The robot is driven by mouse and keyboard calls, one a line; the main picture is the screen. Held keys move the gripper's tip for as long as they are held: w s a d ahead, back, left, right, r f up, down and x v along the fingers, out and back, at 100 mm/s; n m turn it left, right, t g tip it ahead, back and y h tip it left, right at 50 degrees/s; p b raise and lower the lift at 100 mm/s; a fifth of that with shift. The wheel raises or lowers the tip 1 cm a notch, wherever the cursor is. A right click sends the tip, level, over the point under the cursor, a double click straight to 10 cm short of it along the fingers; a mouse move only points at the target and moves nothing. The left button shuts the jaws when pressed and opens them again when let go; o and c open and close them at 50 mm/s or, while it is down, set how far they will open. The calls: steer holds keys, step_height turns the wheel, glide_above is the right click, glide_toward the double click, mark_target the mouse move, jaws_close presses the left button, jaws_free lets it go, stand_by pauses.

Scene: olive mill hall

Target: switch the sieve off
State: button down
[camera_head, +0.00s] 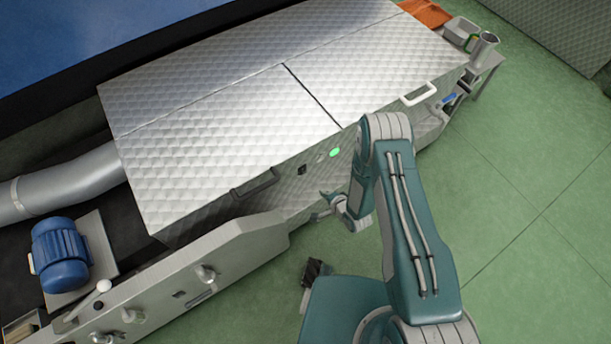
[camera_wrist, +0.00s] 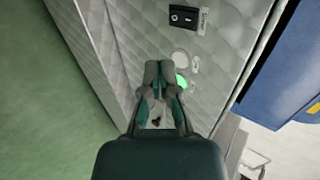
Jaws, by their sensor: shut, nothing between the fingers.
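The sieve is probably the machine with the quilted metal covers (camera_head: 200,120). On its front face are a small black switch (camera_head: 302,169) and a lit green lamp (camera_head: 335,152). In the wrist view the black rocker switch (camera_wrist: 184,17) is at the top, with a label to its right. Which side of the rocker is pressed in, I cannot tell. The green lamp (camera_wrist: 182,81) glows just right of my fingertips. My gripper (camera_wrist: 160,72) is shut and empty, pointing toward this face, apart from the switch. In the head view my gripper (camera_head: 325,199) is below the switch.
A pale disc (camera_wrist: 180,58) sits between switch and lamp. A blue motor (camera_head: 60,255) and knobs are at the lower left. Green floor at the right is free.

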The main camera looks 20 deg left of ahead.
mark_target(302, 172)
steer(key=w+r+x, duration=0.1)
steer(key=x, duration=1.2)
steer(key=shift+a+r, duration=0.2)
steer(key=shift+a, duration=0.15)
steer(key=shift+w+a, duration=0.1)
steer(key=shift+a, duration=0.05)
steer(key=shift+r, duration=0.8)
